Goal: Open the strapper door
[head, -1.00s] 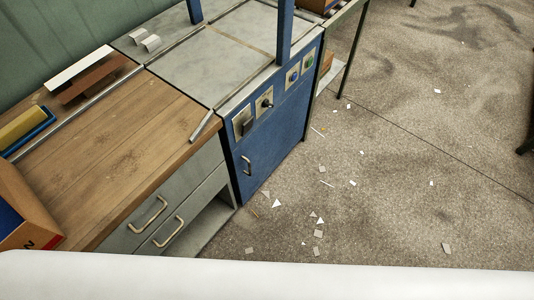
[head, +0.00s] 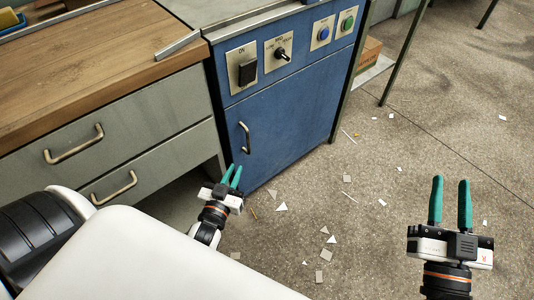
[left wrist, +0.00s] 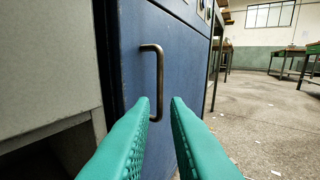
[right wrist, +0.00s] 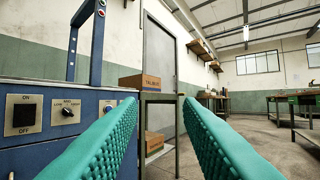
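The strapper door (head: 285,125) is the blue front panel of the strapper, and it is shut. Its upright metal handle (head: 245,137) is near the door's left edge; in the left wrist view the handle (left wrist: 158,82) is ahead, just above and between the fingertips. My left gripper (head: 232,174) is open and empty, low in front of the door, apart from the handle. My right gripper (head: 451,186) is open and empty over the floor, well to the right of the strapper. In the right wrist view its fingers (right wrist: 160,108) are apart with nothing between them.
A control panel with a black switch (head: 248,72), knob and buttons is above the door. A wooden-topped drawer bench (head: 100,55) adjoins on the left, with drawer handles sticking out. A green-legged table (head: 400,60) stands on the right. The floor before the door is clear except for scraps.

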